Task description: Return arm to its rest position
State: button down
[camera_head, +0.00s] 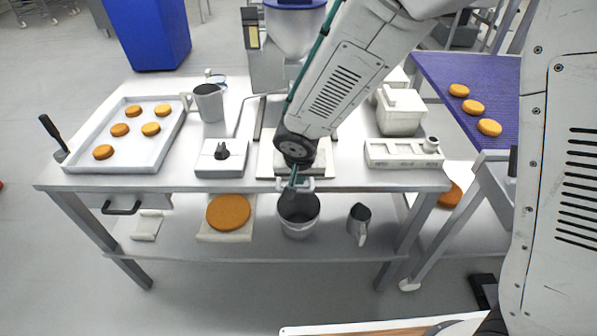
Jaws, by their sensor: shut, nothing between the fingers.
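My gripper (291,186) is near the picture's middle, at the end of my arm, which reaches in from the upper right. It points down at the front edge of the steel table (345,180). In the picture it overlaps the rim of a dark pot (299,216) on the lower shelf; I cannot tell how far apart they are. The fingers are small and dark, and look closed with nothing held. Part of the machine behind is hidden by my arm.
A white tray (75,158) with several orange rounds, a metal jug (209,103) and a small scale-like box (222,157) stand on the table's left. A white holder (403,155) is at right. A purple surface (450,72) bears 3 rounds.

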jog(key=v, duration=0.6)
jog(key=s+d+r+g, duration=0.1)
jog(key=s+d+r, duration=0.7)
jog(key=s+d, duration=0.3)
jog(key=s+d+r+g, duration=0.1)
jog(key=s+d+r, duration=0.8)
jog(key=s+d, duration=0.3)
jog(key=shift+d+n+g, duration=0.3)
jog(key=shift+d, duration=0.2)
dwell(0.7)
